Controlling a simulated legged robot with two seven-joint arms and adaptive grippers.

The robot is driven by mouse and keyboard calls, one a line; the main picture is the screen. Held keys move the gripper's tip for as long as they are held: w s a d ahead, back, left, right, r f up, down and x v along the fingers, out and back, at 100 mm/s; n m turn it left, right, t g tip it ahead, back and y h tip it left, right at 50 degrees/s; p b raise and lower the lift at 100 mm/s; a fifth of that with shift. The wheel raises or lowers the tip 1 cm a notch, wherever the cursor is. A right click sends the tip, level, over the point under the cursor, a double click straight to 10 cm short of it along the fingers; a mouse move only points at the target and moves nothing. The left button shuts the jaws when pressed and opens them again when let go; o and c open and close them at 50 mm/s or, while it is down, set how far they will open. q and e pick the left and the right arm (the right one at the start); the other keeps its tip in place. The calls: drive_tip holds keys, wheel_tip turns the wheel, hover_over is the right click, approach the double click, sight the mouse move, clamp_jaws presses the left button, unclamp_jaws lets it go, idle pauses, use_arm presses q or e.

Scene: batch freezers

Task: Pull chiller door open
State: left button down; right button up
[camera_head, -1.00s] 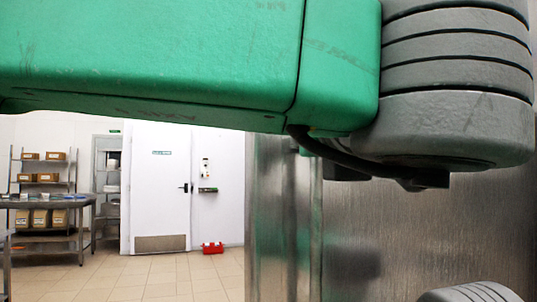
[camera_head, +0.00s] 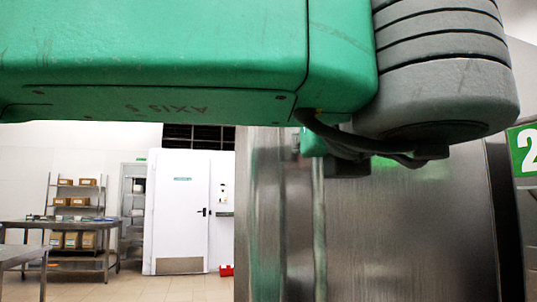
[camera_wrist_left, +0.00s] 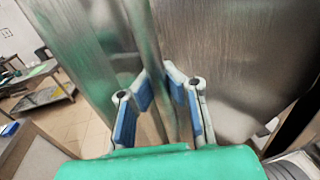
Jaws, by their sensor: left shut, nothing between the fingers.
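The chiller door is a brushed steel panel (camera_head: 420,235) filling the right of the head view, with a vertical bar handle (camera_head: 319,235) near its left part. In the left wrist view the door (camera_wrist_left: 235,50) lies behind the fingers, and the handle (camera_wrist_left: 143,30) runs down toward them. My left gripper (camera_wrist_left: 161,80) has blue-padded fingers beside the handle. It is shut with nothing held, and I cannot tell whether its fingers touch the bar. In the head view my green arm hides the top of the door and handle. My right gripper is not in view.
A green sign with a white 2 (camera_head: 527,150) stands right of the door, past a dark strip (camera_head: 503,220). A white room door (camera_head: 183,215), a steel table (camera_head: 75,225) and shelves with boxes (camera_head: 77,190) are far left. Tiled floor (camera_head: 125,286) there is open.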

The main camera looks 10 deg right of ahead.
use_arm(q)
drive_tip(key=shift+s+r, duration=0.35)
drive_tip(key=shift+r, duration=0.05)
drive_tip(key=c, duration=1.9)
unclamp_jaws()
drive_tip(key=o, duration=0.3)
drive_tip(key=shift+s+f, duration=0.1)
drive_tip(key=shift+s, duration=0.1)
drive_tip(key=shift+o, duration=0.2)
wheel_tip(320, 180, up, 10)
drive_tip(key=shift+w+f, duration=0.15)
